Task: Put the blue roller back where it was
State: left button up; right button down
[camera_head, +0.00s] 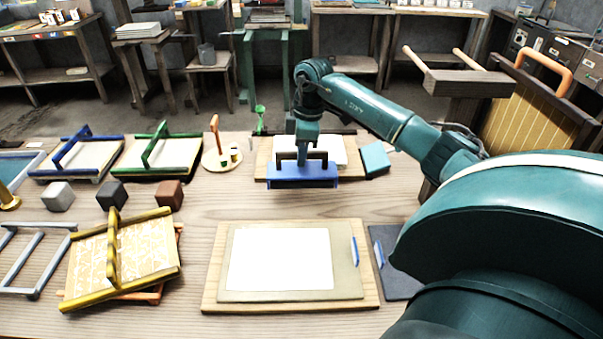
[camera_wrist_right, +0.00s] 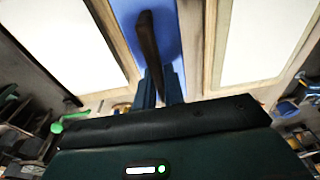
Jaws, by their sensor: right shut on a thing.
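My right gripper (camera_head: 303,150) is shut on the dark handle of a wide blue tool, which I take to be the blue roller (camera_head: 303,176). It is at the front edge of the back wooden board with white sheets (camera_head: 338,149). I cannot tell whether the roller touches the board or table. In the right wrist view, the blue roller (camera_wrist_right: 128,12) and its dark handle show beyond the fingertips (camera_wrist_right: 162,85), between two framed white areas. My left gripper is not in view.
A board with a white sheet (camera_head: 280,258) lies at the front centre, beside a dark plate (camera_head: 392,250). A teal block (camera_head: 375,160) is right of the roller. Coloured frames (camera_head: 160,155) and a yellow frame (camera_head: 118,262) lie left. Bare table shows between the two boards.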

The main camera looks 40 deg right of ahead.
aim_at(302, 169)
jog(key=shift+f, duration=2.7)
jog(key=shift+s+a+f, duration=0.1)
jog(key=shift+s+f, duration=0.05)
jog(key=shift+f, duration=0.5)
jog(key=c, duration=1.9)
grip_release()
jog(key=shift+f, duration=0.1)
jog(key=shift+c, duration=0.2)
jog(key=o, duration=0.3)
jog(key=shift+f, duration=0.1)
jog(key=shift+o, duration=0.8)
jog(key=shift+r, duration=0.2)
